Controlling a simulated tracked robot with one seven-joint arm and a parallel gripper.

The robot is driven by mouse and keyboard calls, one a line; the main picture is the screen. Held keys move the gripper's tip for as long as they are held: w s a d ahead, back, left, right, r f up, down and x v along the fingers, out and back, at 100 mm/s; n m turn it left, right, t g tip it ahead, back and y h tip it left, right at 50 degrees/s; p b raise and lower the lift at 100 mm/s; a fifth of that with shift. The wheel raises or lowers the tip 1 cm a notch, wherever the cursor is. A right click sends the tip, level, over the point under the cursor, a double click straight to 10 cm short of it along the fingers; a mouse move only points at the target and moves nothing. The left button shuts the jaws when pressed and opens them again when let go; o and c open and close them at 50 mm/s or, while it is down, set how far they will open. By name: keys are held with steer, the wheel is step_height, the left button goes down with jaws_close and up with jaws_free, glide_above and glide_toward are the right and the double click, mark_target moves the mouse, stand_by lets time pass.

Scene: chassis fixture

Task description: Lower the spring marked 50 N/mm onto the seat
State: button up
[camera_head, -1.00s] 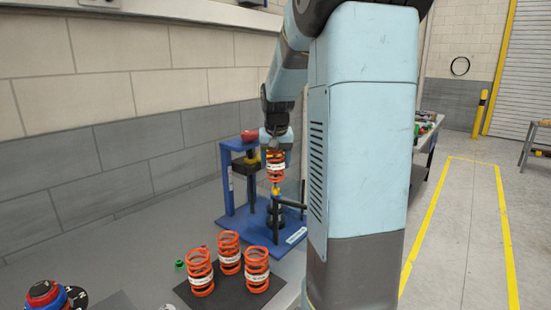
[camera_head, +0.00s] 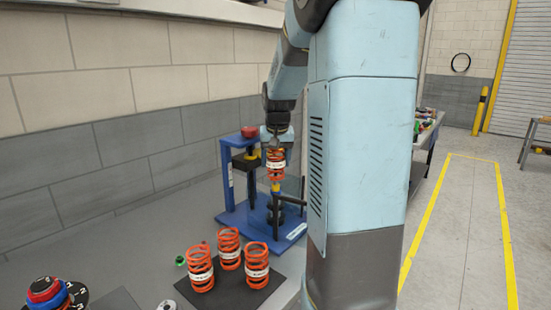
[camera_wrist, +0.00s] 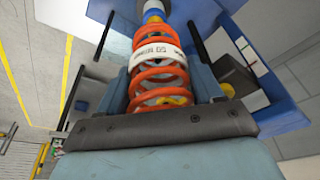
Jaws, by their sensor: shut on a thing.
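My gripper (camera_head: 276,142) is shut on an orange coil spring (camera_head: 276,168) with a white label band. The spring hangs upright over the blue press fixture (camera_head: 228,195). In the wrist view the spring (camera_wrist: 160,76) sits between the two jaws; its label shows, but I cannot read it surely. Right below the spring is a narrow yellow-and-blue part (camera_head: 276,187), with dark round parts (camera_head: 274,214) lower on the fixture base. I cannot tell whether the spring touches anything beneath it. The seat itself is not clearly visible.
Three similar orange springs, one at the left (camera_head: 200,268), stand on a dark mat (camera_head: 245,293) in front of the fixture. A red-and-blue knob stack (camera_head: 47,292) is at the lower left. A dark bar (camera_head: 291,200) juts beside the fixture's middle. The wall runs behind the bench.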

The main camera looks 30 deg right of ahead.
glide_above(276, 190)
steer(key=shift+x, duration=2.3)
steer(key=shift+s+f, duration=0.15)
steer(key=shift+f, duration=2.25)
steer(key=shift+f, duration=0.15)
steer(key=o, duration=1.5)
steer(key=shift+r, duration=4.75)
steer(key=shift+r, duration=0.1)
